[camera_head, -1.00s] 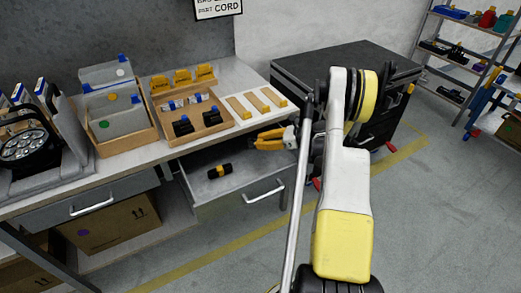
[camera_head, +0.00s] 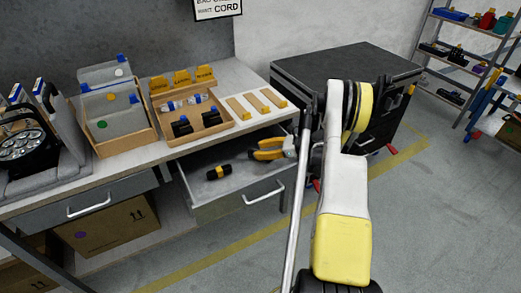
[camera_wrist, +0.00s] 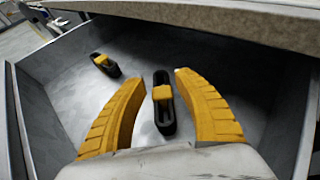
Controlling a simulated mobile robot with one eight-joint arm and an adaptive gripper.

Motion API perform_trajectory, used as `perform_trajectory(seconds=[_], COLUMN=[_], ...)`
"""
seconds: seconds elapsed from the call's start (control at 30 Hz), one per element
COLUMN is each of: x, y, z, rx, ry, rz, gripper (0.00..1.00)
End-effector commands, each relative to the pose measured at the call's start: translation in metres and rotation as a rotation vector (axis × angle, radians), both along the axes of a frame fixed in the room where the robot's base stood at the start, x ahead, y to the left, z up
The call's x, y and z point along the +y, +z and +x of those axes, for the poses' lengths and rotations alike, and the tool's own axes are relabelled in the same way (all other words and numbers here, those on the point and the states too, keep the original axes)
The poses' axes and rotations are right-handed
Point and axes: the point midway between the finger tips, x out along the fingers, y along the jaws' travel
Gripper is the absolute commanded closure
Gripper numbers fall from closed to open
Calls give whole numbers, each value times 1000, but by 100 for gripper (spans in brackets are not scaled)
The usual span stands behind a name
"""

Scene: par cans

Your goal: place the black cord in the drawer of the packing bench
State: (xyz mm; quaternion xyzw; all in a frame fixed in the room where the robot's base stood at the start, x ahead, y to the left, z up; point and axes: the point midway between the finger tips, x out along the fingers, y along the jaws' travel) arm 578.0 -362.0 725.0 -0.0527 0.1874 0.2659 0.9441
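The drawer (camera_head: 240,187) of the packing bench is pulled open. Two black cord bundles with yellow bands are in it in the wrist view. One cord (camera_wrist: 164,119) is between my gripper's yellow fingers, with a gap on both sides, and seems to be at the drawer floor. The other cord (camera_wrist: 104,64) lies to the left on the floor; the head view shows one such bundle (camera_head: 212,174). My gripper (camera_wrist: 155,92) is open and inside the drawer; in the head view, my gripper (camera_head: 258,149) is over its back right part. The cord between the fingers is not clear there.
The bench top (camera_head: 238,80) overhangs the drawer's back. It holds a wooden tray (camera_head: 181,139) with black items, a bin of grey dividers and a lamp (camera_head: 22,147). A dark cabinet (camera_head: 345,62) stands to the right. The drawer's front left floor is clear.

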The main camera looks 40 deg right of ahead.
Motion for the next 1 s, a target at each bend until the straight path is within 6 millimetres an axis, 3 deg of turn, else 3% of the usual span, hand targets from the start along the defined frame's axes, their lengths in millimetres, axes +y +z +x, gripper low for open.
perform_trajectory(seconds=[0.3,0.47,0.8,1.0], x=[0,-1,-40,-54], y=[1,15,47,57], z=[0,-2,-64,-88], rx=[0,0,0,0], ry=[0,-1,-3,-1], rz=[0,0,0,0], gripper=[57,57,57,57])
